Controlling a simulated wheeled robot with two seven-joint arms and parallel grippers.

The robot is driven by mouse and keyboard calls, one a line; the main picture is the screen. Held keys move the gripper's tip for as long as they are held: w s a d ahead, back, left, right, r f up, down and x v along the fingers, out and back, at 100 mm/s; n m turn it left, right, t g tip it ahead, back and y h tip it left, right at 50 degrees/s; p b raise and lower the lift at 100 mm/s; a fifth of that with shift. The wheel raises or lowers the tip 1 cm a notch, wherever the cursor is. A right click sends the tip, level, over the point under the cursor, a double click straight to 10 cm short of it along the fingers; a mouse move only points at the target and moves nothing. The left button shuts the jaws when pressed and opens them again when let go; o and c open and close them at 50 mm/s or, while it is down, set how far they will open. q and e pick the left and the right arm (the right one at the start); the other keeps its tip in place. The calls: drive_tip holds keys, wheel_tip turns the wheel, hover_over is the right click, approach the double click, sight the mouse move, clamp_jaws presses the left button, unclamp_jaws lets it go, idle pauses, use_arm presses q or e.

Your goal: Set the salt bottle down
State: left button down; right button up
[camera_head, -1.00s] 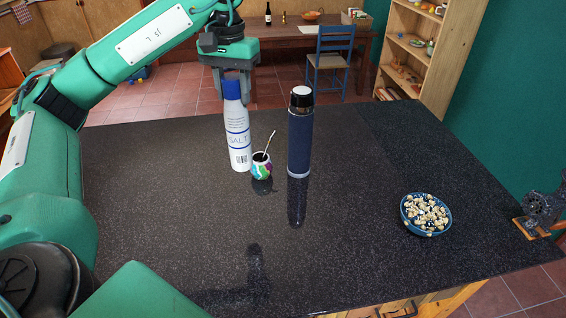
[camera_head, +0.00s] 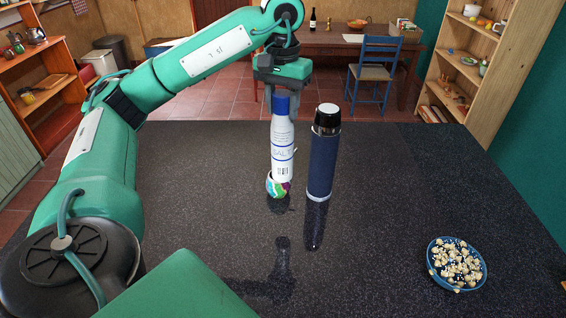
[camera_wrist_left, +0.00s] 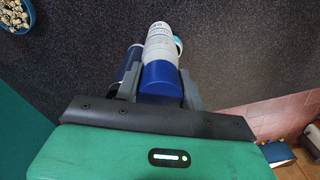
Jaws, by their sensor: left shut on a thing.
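The salt bottle (camera_head: 282,150) is white with a blue cap and stands upright in my left gripper (camera_head: 282,102), which is shut on the cap end from above. The bottle also shows in the left wrist view (camera_wrist_left: 161,45) between the fingers of the left gripper (camera_wrist_left: 161,88). In the head view its lower end covers the top of a small colourful cup (camera_head: 277,188); I cannot tell whether the bottle touches the counter. My right gripper is not in view.
A dark blue flask (camera_head: 321,160) stands close to the right of the bottle on the black counter (camera_head: 380,220). A blue bowl of popcorn-like pieces (camera_head: 432,265) is at the front right. The counter between flask and bowl is clear.

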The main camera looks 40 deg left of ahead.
sight(282, 159)
use_arm(q)
wheel_tip(282, 159, down, 10)
drive_tip(key=shift+b, duration=0.5)
drive_tip(key=shift+f+p, duration=0.6)
drive_tip(key=shift+f, duration=2)
drive_tip(key=shift+f, duration=0.1)
drive_tip(key=c, duration=0.9)
unclamp_jaws()
drive_tip(key=shift+o, duration=0.2)
